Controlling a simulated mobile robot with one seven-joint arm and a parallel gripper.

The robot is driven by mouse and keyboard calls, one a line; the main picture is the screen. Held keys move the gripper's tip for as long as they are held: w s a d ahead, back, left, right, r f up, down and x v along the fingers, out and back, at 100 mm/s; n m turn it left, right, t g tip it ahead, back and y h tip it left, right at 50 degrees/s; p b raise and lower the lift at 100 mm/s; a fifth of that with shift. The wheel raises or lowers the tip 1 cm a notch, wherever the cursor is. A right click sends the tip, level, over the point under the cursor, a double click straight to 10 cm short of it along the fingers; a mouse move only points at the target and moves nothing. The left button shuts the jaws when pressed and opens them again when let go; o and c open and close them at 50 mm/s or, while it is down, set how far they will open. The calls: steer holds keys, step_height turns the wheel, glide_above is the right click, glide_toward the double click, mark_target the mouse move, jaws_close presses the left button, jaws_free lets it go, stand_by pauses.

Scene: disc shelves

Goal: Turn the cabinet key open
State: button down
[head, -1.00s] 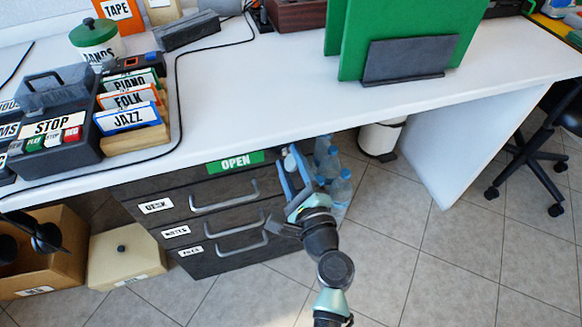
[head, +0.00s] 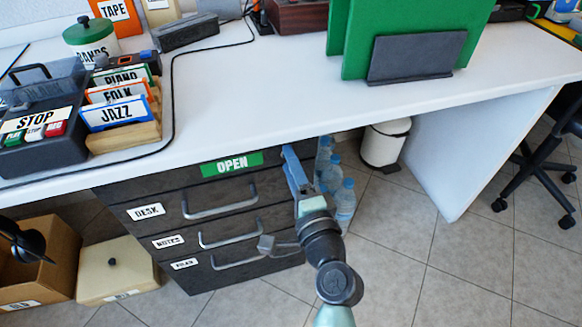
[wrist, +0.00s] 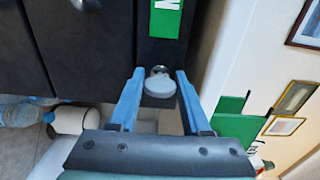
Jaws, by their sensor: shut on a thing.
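The dark cabinet (head: 170,195) stands under the desk, with a green OPEN label (head: 231,164) on its top strip and three shut drawers below. My gripper (head: 289,152) is at the strip's right end, right of the label. In the wrist view my gripper (wrist: 160,78) has its two blue fingers on either side of the key's (wrist: 160,84) rounded grey head, shut on it. The key sits at a round metal lock (wrist: 159,70) below the green label (wrist: 166,18). In the head view my fingers hide the key. How far it is turned I cannot tell.
The white desk top (head: 270,95) overhangs just above my gripper. Water bottles (head: 345,200) stand close to the cabinet's right side, with a white bin (head: 384,145) beyond. Boxes (head: 115,270) lie at the cabinet's left.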

stand_by(0.4)
steer(key=shift+c, duration=1.8)
jaws_free()
steer(key=p+v, duration=0.1)
steer(key=v, duration=1.2)
